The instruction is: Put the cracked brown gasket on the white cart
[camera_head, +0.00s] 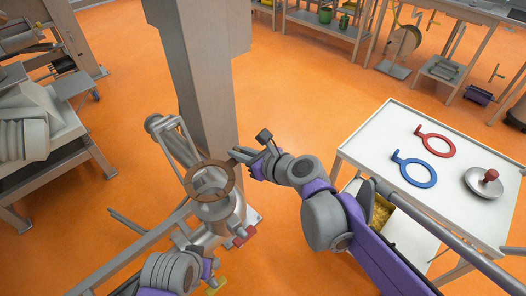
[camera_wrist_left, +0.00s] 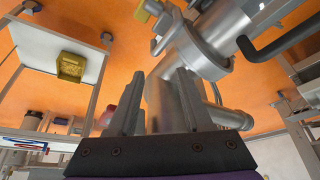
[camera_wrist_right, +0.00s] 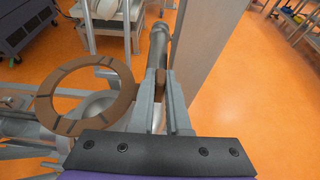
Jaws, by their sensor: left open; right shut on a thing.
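The brown gasket (camera_head: 189,177) is a flat ring with dark marks across it, seen more closely in the right wrist view (camera_wrist_right: 52,114). My right gripper (camera_head: 243,155) is shut on its brown tab, and the ring hangs out to the left over a grey metal pipe fitting (camera_head: 222,208). I cannot tell whether the ring touches the fitting. The white cart (camera_head: 377,133) stands at the right, apart from the gasket. My left gripper (camera_wrist_left: 157,95) is open beside the metal pipe, with nothing held between its fingers.
On the cart top lie a red ring (camera_head: 449,149), a blue ring (camera_head: 432,181) and a metal lid with a red knob (camera_head: 482,184). Bare top remains at its left and far side. A tall grey column (camera_head: 200,80) stands behind the fitting. Orange floor separates column and cart.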

